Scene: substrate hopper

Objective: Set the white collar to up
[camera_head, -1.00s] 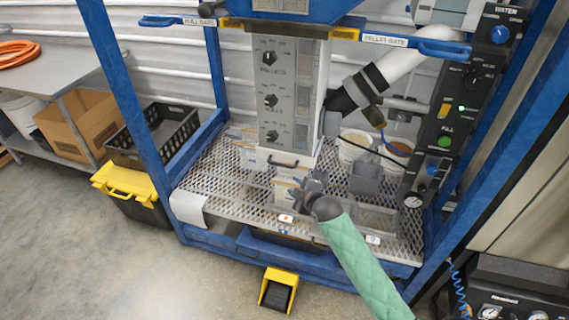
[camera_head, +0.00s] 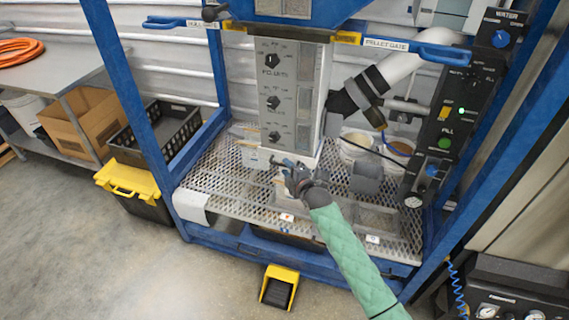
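The white collar (camera_head: 298,157) is most likely the pale sleeve at the foot of the grey control column, just above the mesh deck. It has a dark bar handle on its front, now largely covered by my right gripper. My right gripper (camera_head: 288,172) comes from below on a green-sleeved arm, with its fingers at the handle. Whether the fingers are closed around the bar or only beside it is too small to tell. My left gripper is not in view.
The column (camera_head: 287,90) carries several black knobs. Blue frame posts (camera_head: 135,95) stand either side. A grey bin (camera_head: 366,178) and white buckets (camera_head: 356,146) stand right of the collar on the mesh deck (camera_head: 215,180). A yellow foot pedal (camera_head: 280,285) lies on the floor.

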